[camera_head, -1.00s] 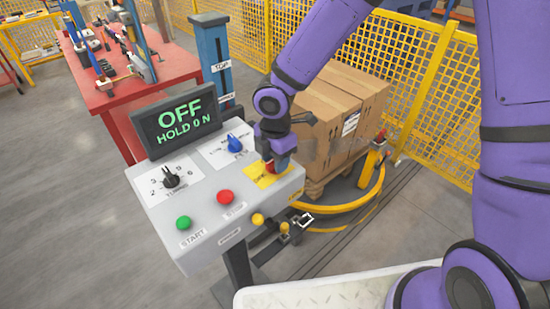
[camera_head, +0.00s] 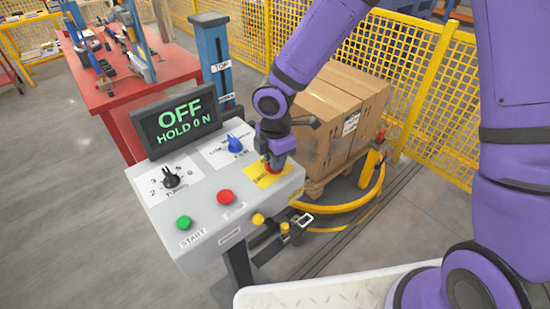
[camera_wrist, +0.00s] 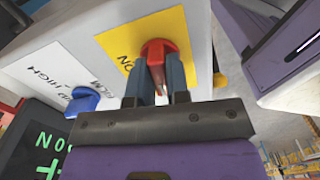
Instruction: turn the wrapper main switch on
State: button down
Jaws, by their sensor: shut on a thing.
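The main switch is a red knob (camera_wrist: 164,52) on a yellow plate (camera_head: 262,180) at the right of the grey control box (camera_head: 205,205). My gripper (camera_wrist: 161,80) is shut on the red knob, with one finger on each side of it in the wrist view. In the head view my gripper (camera_head: 275,163) hides most of the knob. The display (camera_head: 178,122) on the box reads OFF and HOLD 0 N.
The box also carries a blue knob (camera_head: 235,143), a black knob (camera_head: 171,179), a green button (camera_head: 184,222) and a red button (camera_head: 225,197). Cartons (camera_head: 345,110) stand on a pallet behind. Yellow mesh fence (camera_head: 425,90) bounds the back right.

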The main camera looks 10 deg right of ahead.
jog(key=m, duration=1.2)
jog(key=shift+m, duration=2.1)
jog(key=c, duration=1.1)
grip_release()
jog(key=shift+r, duration=0.1)
notch_tip(320, 180, up, 11)
jog(key=shift+f, duration=0.2)
